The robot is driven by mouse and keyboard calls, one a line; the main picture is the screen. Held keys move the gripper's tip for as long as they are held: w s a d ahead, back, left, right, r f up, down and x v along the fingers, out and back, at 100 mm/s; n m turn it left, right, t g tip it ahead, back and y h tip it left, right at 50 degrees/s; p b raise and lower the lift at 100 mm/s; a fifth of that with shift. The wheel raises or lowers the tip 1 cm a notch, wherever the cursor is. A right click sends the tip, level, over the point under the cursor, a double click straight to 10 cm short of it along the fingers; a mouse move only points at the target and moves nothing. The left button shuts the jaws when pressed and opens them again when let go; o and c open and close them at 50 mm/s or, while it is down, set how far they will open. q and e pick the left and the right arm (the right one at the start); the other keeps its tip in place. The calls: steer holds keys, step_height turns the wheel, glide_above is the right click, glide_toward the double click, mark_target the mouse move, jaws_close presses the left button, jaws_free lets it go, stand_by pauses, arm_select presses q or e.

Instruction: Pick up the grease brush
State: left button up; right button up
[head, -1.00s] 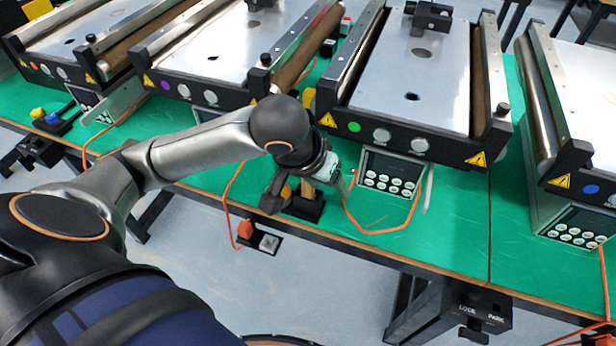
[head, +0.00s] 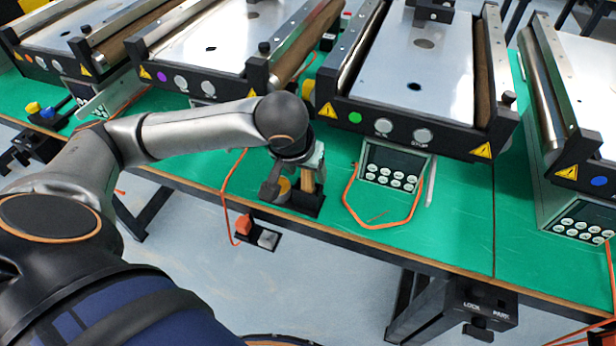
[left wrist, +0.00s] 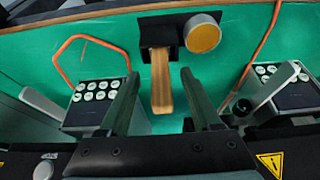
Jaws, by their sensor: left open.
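The grease brush shows as a wooden handle (head: 307,183) rising from a small black holder (head: 306,202) near the table's front edge. In the left wrist view the handle (left wrist: 161,82) points toward the camera, and its lower end is hidden in the black holder (left wrist: 150,32). My left gripper (head: 294,177) is just above the holder. In the left wrist view its open fingers (left wrist: 159,76) are on either side of the handle, with visible gaps. My right gripper is not in view.
A round tin with a yellow top (left wrist: 203,38) stands beside the holder. A control box with buttons (head: 392,167) and an orange cable (head: 377,226) lie to the right. A red-and-grey switch box (head: 257,235) hangs at the front edge.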

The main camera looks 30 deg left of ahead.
mark_target(308, 182)
arm_select(q)
steer(key=x, duration=0.4)
steer(key=shift+a, duration=0.1)
steer(key=shift+r, duration=0.1)
jaws_close()
stand_by(0.3)
